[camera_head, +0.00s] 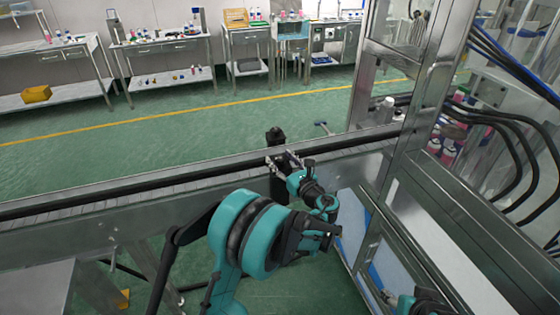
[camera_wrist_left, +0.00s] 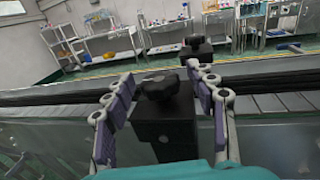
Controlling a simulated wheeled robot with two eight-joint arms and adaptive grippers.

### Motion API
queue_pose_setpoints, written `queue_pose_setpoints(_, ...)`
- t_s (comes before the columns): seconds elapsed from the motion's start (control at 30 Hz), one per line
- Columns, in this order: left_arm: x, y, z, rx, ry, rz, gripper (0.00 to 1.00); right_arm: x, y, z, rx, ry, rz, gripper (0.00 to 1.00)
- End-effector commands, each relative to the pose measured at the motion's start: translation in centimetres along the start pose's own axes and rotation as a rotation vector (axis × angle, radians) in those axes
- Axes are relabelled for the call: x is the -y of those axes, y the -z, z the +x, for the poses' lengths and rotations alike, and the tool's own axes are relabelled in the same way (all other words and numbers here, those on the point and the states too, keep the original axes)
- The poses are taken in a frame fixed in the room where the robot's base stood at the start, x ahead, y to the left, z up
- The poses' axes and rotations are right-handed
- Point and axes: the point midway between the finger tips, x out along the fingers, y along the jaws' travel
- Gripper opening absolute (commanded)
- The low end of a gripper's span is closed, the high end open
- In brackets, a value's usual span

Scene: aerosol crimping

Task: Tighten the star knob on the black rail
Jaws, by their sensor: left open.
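The black star knob (camera_wrist_left: 158,86) sits on top of a black block (camera_wrist_left: 165,125) at the near side of the black rail (camera_wrist_left: 60,97). In the left wrist view it lies between the two fingers of my left gripper (camera_wrist_left: 162,80). The fingers are open, one on each side, with visible gaps to the knob. In the head view my left gripper (camera_head: 284,160) is over the rail (camera_head: 150,186) and hides most of this knob.
A second black fitting (camera_head: 275,136) stands at the rail's far side, beyond my gripper. A metal-framed machine (camera_head: 395,150) with black hoses rises close on the right. Steel benches (camera_head: 165,43) with bottles line the back wall. The green floor between is mostly clear.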

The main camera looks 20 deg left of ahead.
Motion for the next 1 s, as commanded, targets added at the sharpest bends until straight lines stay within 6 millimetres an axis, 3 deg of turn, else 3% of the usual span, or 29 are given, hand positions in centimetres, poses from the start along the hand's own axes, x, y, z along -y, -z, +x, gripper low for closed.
queue_pose_setpoints(0.33,0.0,-0.05,0.56,-0.001,0.001,-0.001,0.54,0.0,-0.04,0.06,0.0,0.0,0.0,0.53)
queue_pose_setpoints(0.5,-0.01,-0.04,0.54,-0.001,0.0,-0.001,0.09,0.0,-0.04,0.07,0.0,0.0,0.0,0.53)
queue_pose_setpoints(0.53,-0.01,-0.04,0.54,-0.001,0.0,-0.001,0.05,0.0,-0.04,0.07,0.0,0.0,0.0,0.53)
queue_pose_setpoints(1.0,-0.11,0.01,0.54,-0.001,0.089,-0.001,0.05,0.0,-0.24,0.35,0.0,0.0,0.0,0.53)
